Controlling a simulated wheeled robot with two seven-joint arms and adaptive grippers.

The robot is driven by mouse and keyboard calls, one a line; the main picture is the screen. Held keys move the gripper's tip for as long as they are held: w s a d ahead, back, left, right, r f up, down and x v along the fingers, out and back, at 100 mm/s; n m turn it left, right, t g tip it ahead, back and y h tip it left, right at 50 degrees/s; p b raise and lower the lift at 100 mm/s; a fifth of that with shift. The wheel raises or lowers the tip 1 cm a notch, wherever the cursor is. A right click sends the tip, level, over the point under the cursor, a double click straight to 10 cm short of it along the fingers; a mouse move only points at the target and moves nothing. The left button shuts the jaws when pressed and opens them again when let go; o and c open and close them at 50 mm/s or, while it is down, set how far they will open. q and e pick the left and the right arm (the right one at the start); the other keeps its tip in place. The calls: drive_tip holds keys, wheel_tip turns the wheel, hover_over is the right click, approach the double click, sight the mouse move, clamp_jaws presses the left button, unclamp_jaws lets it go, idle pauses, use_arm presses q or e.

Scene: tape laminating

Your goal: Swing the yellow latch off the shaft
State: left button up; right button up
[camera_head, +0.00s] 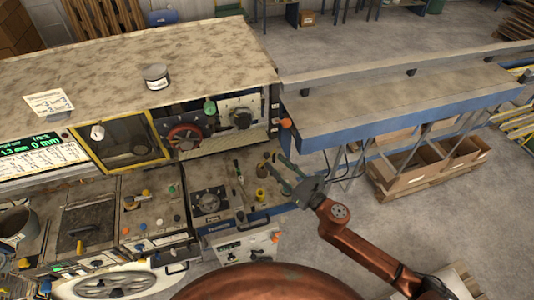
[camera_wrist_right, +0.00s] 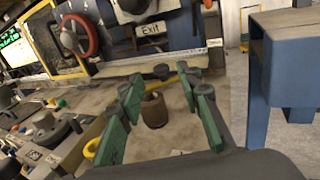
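My right gripper (camera_head: 275,162) reaches in from the lower right over the tan work surface. In the right wrist view its two green fingers (camera_wrist_right: 163,88) are spread apart. A brown cylinder (camera_wrist_right: 153,112) stands on the surface between and below the fingers, with no visible contact. A yellow curved piece (camera_wrist_right: 158,82), possibly the latch, shows just beyond the fingertips, partly hidden by dark knobs. A dark round hub (camera_head: 241,117) sits on the white machine panel above; I cannot tell whether it is the shaft. My left gripper is not in view.
A red handwheel (camera_head: 185,137) sits left of the hub. A blue-edged table (camera_head: 400,105) lies to the right. Control panels with knobs fill the left.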

sight(269, 156)
drive_tip(key=p+x, duration=0.1)
drive_tip(key=x, duration=0.5)
drive_tip(key=shift+w, duration=0.1)
clamp_jaws()
idle(0.6)
